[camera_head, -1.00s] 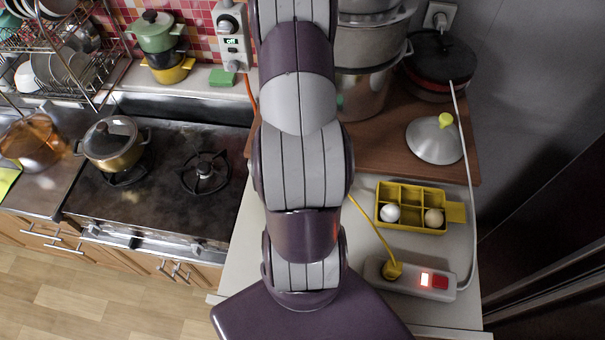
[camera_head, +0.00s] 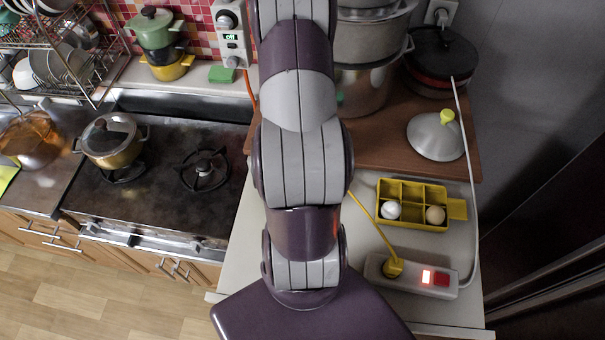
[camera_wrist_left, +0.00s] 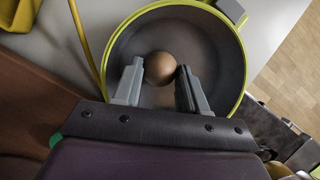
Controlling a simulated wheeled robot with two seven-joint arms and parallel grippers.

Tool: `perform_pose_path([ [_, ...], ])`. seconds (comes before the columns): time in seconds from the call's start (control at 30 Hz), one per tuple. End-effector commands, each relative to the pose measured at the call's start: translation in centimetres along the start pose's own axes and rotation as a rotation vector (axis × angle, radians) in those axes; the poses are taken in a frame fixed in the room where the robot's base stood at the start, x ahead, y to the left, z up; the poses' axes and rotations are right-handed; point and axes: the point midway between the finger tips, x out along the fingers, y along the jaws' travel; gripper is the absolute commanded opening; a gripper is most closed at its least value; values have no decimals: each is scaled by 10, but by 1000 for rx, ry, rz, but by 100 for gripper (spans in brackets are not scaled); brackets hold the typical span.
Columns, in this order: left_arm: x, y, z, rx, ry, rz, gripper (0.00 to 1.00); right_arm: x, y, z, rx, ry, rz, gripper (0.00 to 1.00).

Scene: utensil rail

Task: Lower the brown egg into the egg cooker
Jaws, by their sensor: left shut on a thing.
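The brown egg (camera_wrist_left: 159,68) shows in the left wrist view, between the fingertips of my left gripper (camera_wrist_left: 160,72), which is shut on it. The egg and fingertips are over or inside the round grey bowl of the egg cooker (camera_wrist_left: 209,34), which has a yellow-green rim. I cannot tell whether the egg touches the bowl's floor. In the head view my arm hides the cooker, the egg and the left gripper. My right gripper is not in view.
A yellow egg tray (camera_head: 456,209) holds a white egg (camera_head: 391,209) and a beige egg (camera_head: 435,215). A power strip (camera_head: 375,270) with a lit switch lies in front. A silver lid (camera_head: 434,145) with a yellow knob and large pots (camera_head: 365,85) stand behind.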

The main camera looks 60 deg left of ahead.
Motion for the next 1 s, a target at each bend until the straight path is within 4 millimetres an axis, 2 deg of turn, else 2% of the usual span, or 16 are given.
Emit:
perform_pose_path([
  [0.17,0,0,0,0,0,0,35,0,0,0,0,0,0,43],
  [0.2,0,0,0,0,0,0,55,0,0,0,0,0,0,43],
  [0.27,0,0,0,0,0,0,72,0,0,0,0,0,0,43],
  [0.53,-1,0,0,0,0,0,72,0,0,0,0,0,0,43],
  [0.63,-7,0,-1,0,2,1,72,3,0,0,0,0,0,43],
  [0.77,-28,0,-2,-1,4,1,72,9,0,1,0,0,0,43],
  [0.87,-52,0,-2,0,6,2,72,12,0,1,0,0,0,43],
  [0.9,-75,0,4,-1,1,1,72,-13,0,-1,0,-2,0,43],
  [1.0,-102,0,6,-1,-2,0,72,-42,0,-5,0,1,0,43],
])
